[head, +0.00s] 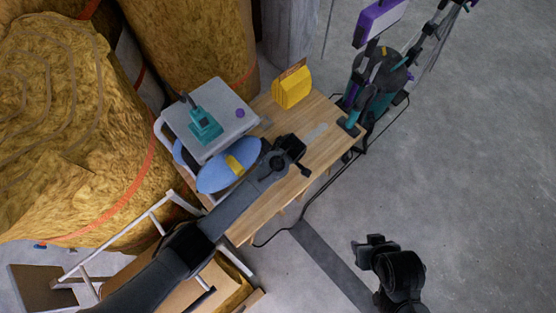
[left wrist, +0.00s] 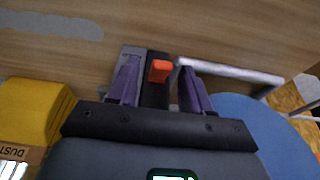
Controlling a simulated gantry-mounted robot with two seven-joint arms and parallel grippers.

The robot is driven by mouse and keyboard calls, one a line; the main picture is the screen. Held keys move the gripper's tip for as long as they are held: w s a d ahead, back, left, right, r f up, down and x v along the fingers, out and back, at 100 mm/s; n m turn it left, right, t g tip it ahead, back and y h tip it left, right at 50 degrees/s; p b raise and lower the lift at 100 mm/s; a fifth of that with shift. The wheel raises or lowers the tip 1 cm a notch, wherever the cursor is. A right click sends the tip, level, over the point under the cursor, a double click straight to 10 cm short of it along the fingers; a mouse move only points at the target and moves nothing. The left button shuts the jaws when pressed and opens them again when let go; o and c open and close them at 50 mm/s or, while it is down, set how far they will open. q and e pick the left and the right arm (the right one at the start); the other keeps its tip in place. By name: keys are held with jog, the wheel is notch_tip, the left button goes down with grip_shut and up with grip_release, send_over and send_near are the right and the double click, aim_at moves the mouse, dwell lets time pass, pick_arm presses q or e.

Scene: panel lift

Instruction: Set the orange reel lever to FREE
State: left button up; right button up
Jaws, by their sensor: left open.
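The orange reel lever (left wrist: 160,71) is a small orange block on a dark grey base (left wrist: 153,94) in the left wrist view. My left gripper (head: 299,156) is over the wooden table in the head view. Its two purple fingers are open on either side of the lever in the left wrist view, with gaps visible. I cannot tell which setting the lever is in. In the head view the lever is hidden by my left gripper and arm. My right gripper (head: 370,248) hangs over the bare floor, far from the lever; its jaw state is unclear.
A blue rounded object (head: 232,176) lies beside the left arm. A metal rod (left wrist: 235,73) passes close to one left finger. Grey floor (head: 470,180) is open at right.

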pick_arm(q)
jog(key=shift+r, duration=0.1)
jog(key=shift+r, duration=0.35)
jog(key=p+v, duration=0.3)
jog(key=v, duration=0.7)
jog(key=shift+p, duration=0.3)
jog(key=shift+f, duration=0.1)
